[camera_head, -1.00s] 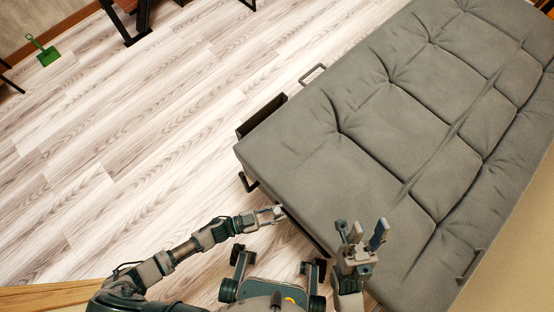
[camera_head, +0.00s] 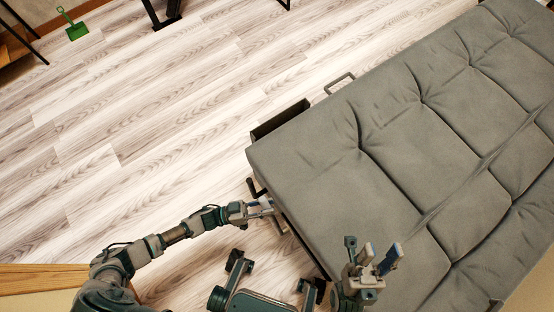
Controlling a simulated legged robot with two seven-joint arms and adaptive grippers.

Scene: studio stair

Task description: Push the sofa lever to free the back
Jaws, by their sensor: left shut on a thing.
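The grey tufted sofa (camera_head: 335,165) lies flat and fills the right side of the view. My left gripper (camera_head: 268,207) is at the sofa's near left side, just below the seat edge. It is shut on a small part there, which looks like the sofa lever; the fingers and the sofa edge mostly hide it. My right gripper (camera_head: 379,256) is over the near end of the sofa cushion, with its fingers apart and nothing between them.
A black bracket (camera_head: 255,188) and a dark open box (camera_head: 281,119) stick out from the sofa's left side. A metal loop (camera_head: 340,82) is farther along. The wooden floor (camera_head: 150,130) to the left is clear. A green dustpan (camera_head: 75,29) lies far off.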

